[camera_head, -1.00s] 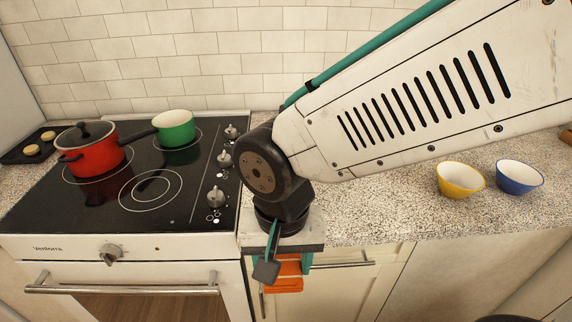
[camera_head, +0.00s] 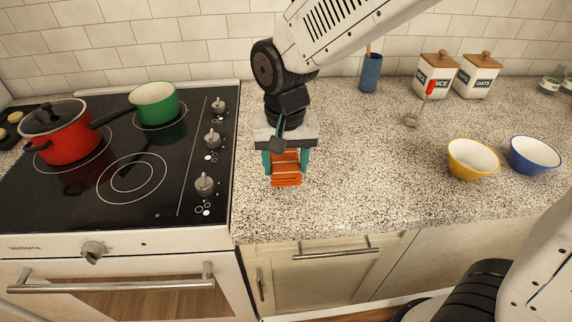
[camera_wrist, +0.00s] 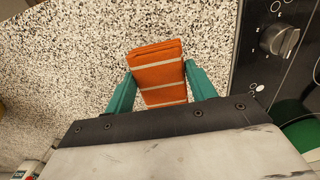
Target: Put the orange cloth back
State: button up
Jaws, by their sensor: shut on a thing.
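The orange cloth (camera_head: 286,170) is folded, with pale stripes. My gripper (camera_head: 287,160) is shut on it, one teal finger on each side. The cloth hangs below the gripper over the speckled countertop, just right of the stove. In the wrist view the cloth (camera_wrist: 158,75) sits between the two teal fingers (camera_wrist: 161,92), with bare counter around it. I cannot tell whether its lower edge touches the counter.
The stove (camera_head: 130,180) at the left holds a red pot (camera_head: 65,135) and a green pot (camera_head: 155,104). A yellow bowl (camera_head: 472,160) and a blue bowl (camera_head: 534,156) stand at the right. A blue cup (camera_head: 370,73) and two canisters (camera_head: 435,76) stand at the back. Counter right of the cloth is clear.

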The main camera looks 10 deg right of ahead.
aim_at(287, 157)
jog(key=shift+w+d+f, duration=0.1)
jog(key=shift+w+d, duration=0.05)
jog(key=shift+w, duration=0.45)
jog(key=shift+w+d+f, duration=0.1)
jog(key=shift+w+d, duration=0.05)
jog(key=shift+w, duration=0.45)
jog(key=shift+f, duration=1.7)
jog(key=shift+f, duration=0.15)
jog(key=o, duration=1)
jog(key=shift+c, duration=0.2)
